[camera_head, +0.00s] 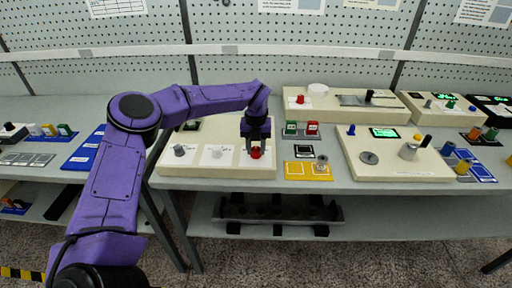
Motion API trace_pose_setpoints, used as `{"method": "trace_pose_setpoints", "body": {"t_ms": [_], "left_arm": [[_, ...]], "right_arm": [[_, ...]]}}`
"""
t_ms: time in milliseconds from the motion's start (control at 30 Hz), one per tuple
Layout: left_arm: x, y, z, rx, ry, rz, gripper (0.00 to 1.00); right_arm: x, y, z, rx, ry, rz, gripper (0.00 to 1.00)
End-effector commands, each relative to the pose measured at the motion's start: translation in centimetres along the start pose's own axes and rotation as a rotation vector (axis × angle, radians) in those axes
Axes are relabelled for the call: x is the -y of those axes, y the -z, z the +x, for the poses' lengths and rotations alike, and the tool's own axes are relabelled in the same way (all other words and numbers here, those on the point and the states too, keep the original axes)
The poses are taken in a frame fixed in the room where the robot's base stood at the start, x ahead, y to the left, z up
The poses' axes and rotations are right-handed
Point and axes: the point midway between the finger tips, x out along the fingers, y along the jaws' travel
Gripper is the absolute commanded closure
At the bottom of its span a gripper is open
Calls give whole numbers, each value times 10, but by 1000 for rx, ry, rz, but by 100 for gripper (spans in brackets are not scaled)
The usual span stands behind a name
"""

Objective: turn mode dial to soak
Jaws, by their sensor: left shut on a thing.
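A cream control panel (173,164) lies on the grey bench in front of me. It carries a grey knob (179,150), a pale knob (216,152) and a red dial (256,153) along its front. My left gripper (256,148) points down at the panel's right end and is shut on the red dial. The fingers cover the dial's upper part. The labels are too small to read, so I cannot tell which one is the mode dial or where it points. My right gripper is not in view.
A second cream panel (420,174) with a green display and knobs stands to the right. Between them are red and green blocks (301,130) and a yellow tray (298,176). Another panel (328,105) stands behind. A pegboard wall closes the back.

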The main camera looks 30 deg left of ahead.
Motion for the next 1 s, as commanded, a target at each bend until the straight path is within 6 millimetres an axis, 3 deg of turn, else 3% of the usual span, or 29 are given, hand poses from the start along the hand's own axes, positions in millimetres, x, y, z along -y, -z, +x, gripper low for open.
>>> {"method": "trace_pose_setpoints", "body": {"t_ms": [200,233,300,667,1000], "left_arm": [[0,0,0,1,0,-1,93],[0,0,0,1,0,-2,59],[0,0,0,1,0,-2,37],[0,0,-6,2,1,-2,37],[0,-1,-80,4,1,-3,37]], "right_arm": [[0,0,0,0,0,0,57],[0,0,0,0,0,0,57],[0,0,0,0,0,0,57],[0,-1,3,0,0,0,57],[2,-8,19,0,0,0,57]]}}
